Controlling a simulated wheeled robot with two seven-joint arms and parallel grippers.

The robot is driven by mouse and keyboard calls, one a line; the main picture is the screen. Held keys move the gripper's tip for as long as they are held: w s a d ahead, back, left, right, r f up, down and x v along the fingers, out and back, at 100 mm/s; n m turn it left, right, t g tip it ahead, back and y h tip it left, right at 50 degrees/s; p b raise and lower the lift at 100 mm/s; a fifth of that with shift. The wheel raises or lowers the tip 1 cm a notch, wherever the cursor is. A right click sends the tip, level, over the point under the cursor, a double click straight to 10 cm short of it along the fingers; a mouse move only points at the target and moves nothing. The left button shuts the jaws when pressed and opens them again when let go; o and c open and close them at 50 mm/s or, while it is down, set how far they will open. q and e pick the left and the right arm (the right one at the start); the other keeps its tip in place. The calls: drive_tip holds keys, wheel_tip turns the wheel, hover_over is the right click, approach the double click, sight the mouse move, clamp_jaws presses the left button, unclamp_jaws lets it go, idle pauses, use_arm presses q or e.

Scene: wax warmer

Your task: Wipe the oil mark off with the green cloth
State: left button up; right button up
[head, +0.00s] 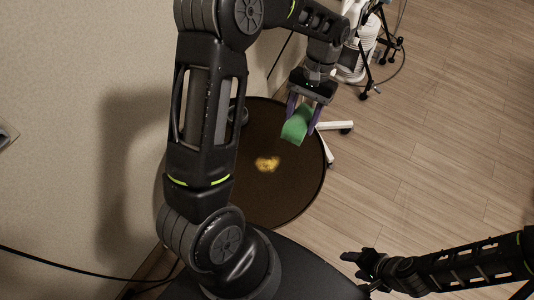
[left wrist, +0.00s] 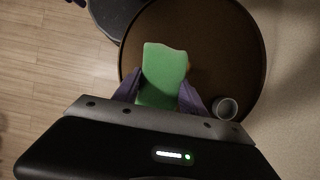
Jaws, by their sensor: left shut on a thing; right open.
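The green cloth (head: 298,124) is held between the purple fingers of my left gripper (head: 302,118), which is shut on it. The cloth (left wrist: 163,75) also shows in the left wrist view between the fingers. The yellowish oil mark (head: 267,164) lies on the dark brown round table top (head: 285,205), below and left of the cloth in the head view. The cloth appears to be above the table, apart from the mark. The mark is mostly hidden behind the cloth in the left wrist view. My right gripper (head: 358,262) is open and empty, at the lower right.
A small grey cup (left wrist: 226,108) stands on the table near its edge in the left wrist view. A white chair-like base (head: 335,126) is beside the table. A white object and a stand with cables (head: 362,60) are at the back. Wooden floor is clear at right.

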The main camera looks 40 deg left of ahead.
use_arm(q)
drive_tip(key=s+a+f+m+y+b, duration=0.1)
drive_tip(key=s+a+f+m+b, duration=0.2)
drive_tip(key=f, duration=0.2)
drive_tip(key=s+a+f+m+y+b, duration=0.1)
drive_tip(key=s+a+f+m+b, duration=0.2)
drive_tip(key=f, duration=0.3)
drive_tip(key=shift+s+f, duration=0.2)
drive_tip(key=shift+s, duration=0.05)
drive_tip(key=shift+a, duration=0.1)
drive_tip(key=shift+f+b, duration=1.8)
drive_tip(key=shift+f, duration=0.8)
